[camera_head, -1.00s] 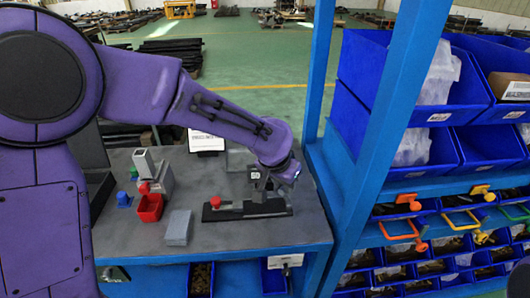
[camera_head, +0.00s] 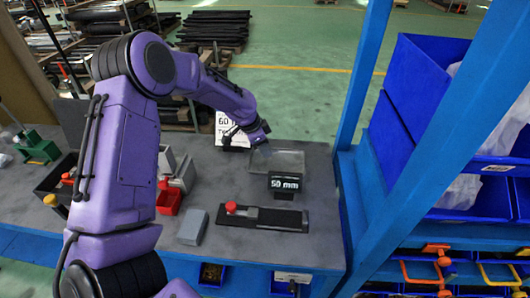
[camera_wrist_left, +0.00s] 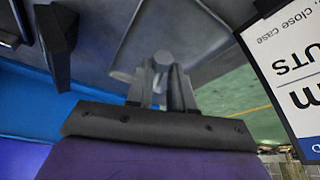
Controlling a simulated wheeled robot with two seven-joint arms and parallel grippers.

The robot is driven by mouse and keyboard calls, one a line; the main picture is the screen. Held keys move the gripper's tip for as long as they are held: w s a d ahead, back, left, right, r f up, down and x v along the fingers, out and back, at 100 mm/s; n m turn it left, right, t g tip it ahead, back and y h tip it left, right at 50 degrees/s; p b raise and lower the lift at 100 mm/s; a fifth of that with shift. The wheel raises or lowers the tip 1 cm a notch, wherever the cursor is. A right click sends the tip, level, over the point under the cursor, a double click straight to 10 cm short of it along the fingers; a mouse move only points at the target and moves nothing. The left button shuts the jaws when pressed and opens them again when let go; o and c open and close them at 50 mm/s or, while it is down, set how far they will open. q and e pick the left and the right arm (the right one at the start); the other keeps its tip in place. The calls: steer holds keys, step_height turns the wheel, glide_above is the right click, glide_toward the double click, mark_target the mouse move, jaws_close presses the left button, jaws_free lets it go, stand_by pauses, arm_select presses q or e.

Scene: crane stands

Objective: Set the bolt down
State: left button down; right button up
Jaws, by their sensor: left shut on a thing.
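My left gripper (camera_wrist_left: 162,88) is shut on a grey bolt (camera_wrist_left: 162,62), whose round end points up in the left wrist view. In the head view the left gripper (camera_head: 236,134) is at the back of the bench, close to the white sign and the left side of the shallow grey tray (camera_head: 290,155). The wrist mostly hides the fingers there, and I cannot make out the bolt. The tray (camera_wrist_left: 190,25) lies beyond the bolt in the wrist view; I cannot tell their exact gap. My right gripper is not in view.
A black "50 mm" block (camera_head: 285,183) stands before the tray. A dark fixture with a red knob (camera_head: 232,207) lies in front. A white sign (camera_head: 226,122) stands behind. A blue post (camera_head: 362,70) rises right.

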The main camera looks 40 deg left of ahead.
mark_target(268, 162)
arm_select(q)
steer(key=shift+w+a+f, duration=0.25)
steer(key=shift+w+f, duration=0.05)
steer(key=shift+f, duration=0.15)
steer(key=shift+w+a+f, duration=0.2)
steer(key=shift+w+f, duration=0.05)
steer(key=shift+f, duration=0.15)
step_height(268, 162, down, 3)
steer(key=shift+s+r+p, duration=0.1)
steer(key=shift+r+p, duration=0.1)
steer(key=shift+p, duration=0.2)
steer(key=shift+a+f, duration=0.1)
steer(key=shift+f, duration=0.3)
steer(key=shift+w, duration=0.2)
steer(key=shift+s+f, duration=0.1)
steer(key=shift+f, duration=0.05)
steer(key=c, duration=1)
jaws_free()
